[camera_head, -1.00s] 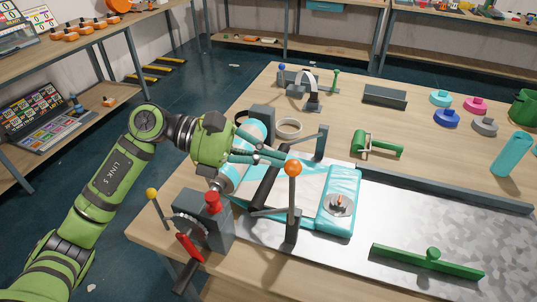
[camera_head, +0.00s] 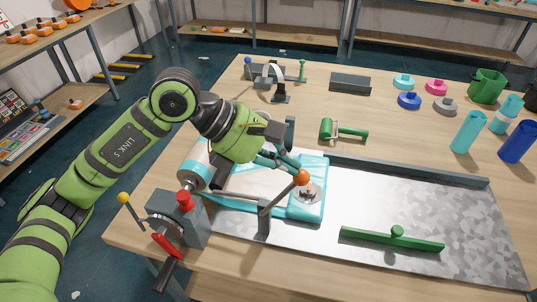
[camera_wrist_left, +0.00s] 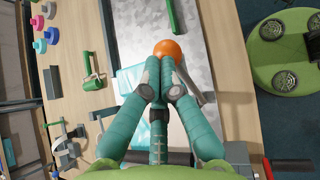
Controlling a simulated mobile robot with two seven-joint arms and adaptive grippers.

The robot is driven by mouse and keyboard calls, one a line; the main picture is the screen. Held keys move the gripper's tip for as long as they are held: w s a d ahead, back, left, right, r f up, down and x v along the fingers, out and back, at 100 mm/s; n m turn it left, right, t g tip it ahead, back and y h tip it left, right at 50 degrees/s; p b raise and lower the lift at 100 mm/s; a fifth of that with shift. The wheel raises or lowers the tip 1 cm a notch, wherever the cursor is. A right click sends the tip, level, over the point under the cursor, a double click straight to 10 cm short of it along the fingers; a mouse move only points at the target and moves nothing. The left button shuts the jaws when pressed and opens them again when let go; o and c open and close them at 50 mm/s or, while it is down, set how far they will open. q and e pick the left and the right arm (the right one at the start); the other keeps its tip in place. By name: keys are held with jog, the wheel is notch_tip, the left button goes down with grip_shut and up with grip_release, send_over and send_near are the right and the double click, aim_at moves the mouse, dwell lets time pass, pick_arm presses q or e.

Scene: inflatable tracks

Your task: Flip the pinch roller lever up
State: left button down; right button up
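The lever (camera_head: 269,203) with an orange ball knob (camera_head: 302,177) stands on a dark post at the near edge of the metal track bed. It leans to the right. My left gripper (camera_head: 297,171) reaches over the teal and white sheet, its teal fingers together at the knob. In the left wrist view the fingers (camera_wrist_left: 160,75) meet just in front of the orange knob (camera_wrist_left: 172,49), seeming to touch it rather than wrap around it. The gripper hides most of the roller. My right gripper is not in view.
A crank box with a red knob (camera_head: 185,201) and red handle stands left of the lever. A green bar (camera_head: 391,239) lies on the metal bed (camera_head: 420,205). A green hand roller (camera_head: 343,130), coloured caps and bottles stand behind. The bed's right part is mostly clear.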

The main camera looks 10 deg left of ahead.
pick_arm(q)
jog(key=shift+d+f+b, duration=0.4)
jog(key=shift+d, duration=0.45)
jog(key=shift+s, duration=0.1)
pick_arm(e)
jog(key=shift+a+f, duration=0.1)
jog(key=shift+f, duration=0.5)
pick_arm(q)
jog(key=shift+a+r, duration=0.2)
jog(key=shift+r, duration=0.25)
jog(key=b+v, duration=0.2)
jog(key=v, duration=1.1)
jog(key=shift+r+b, duration=0.3)
jog(key=shift+r, duration=0.05)
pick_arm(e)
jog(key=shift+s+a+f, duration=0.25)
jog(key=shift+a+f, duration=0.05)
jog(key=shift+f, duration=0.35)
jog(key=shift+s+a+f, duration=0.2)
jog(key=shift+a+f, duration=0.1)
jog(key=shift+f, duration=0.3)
pick_arm(q)
jog(key=shift+d, duration=0.1)
